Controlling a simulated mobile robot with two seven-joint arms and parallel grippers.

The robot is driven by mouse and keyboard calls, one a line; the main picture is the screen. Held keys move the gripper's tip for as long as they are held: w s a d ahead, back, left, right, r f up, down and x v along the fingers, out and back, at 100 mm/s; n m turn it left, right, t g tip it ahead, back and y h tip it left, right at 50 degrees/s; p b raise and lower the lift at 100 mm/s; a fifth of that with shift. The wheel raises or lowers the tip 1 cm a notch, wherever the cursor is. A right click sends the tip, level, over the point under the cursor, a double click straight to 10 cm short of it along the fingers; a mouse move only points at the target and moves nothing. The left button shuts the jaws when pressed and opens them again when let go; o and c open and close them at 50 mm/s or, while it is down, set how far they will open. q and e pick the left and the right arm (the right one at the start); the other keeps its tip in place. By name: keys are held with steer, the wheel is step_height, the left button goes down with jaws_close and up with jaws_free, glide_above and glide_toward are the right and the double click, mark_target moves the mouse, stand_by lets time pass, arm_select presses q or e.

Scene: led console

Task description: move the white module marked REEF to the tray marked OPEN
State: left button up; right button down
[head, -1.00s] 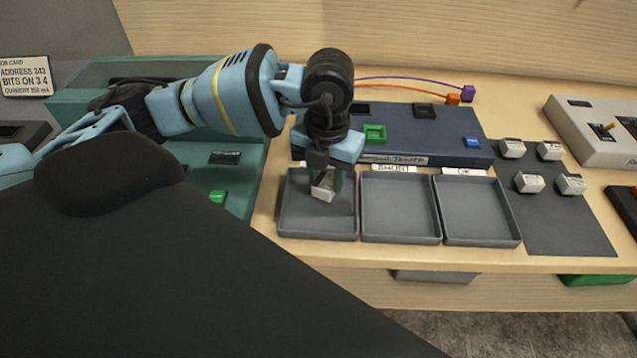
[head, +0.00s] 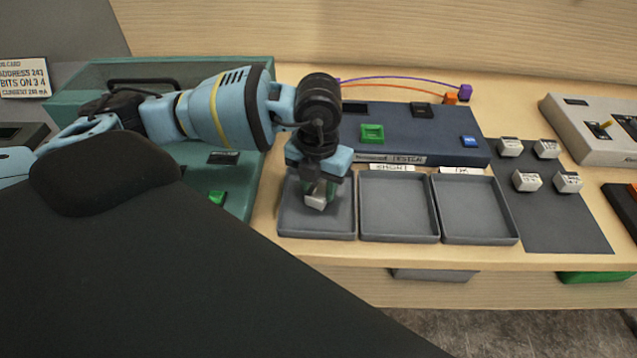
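My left gripper (head: 319,188) points down into the left grey tray (head: 290,222), with its fingers on a white module (head: 316,202). It looks shut on this module, which is low inside the tray. I cannot tell whether the module touches the tray floor, and its marking cannot be read. The left tray's label is hidden behind the gripper. The middle tray (head: 398,212) has a label (head: 392,168) that seems to read SHORT, and the right tray (head: 478,215) has a label that seems to read OK. Both are empty. My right gripper is not in view.
Several white modules, one of them here (head: 527,181), sit on a dark mat (head: 560,230) at the right. A blue tester box (head: 440,145) with a green socket (head: 372,133) stands behind the trays. A green console (head: 240,165) stands to the left.

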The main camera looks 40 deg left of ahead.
mark_target(319, 191)
arm_select(q)
steer(key=o, duration=0.4)
step_height(319, 191, up, 12)
steer(key=shift+r+p, duration=0.2)
steer(key=shift+p, duration=0.1)
stand_by(0.4)
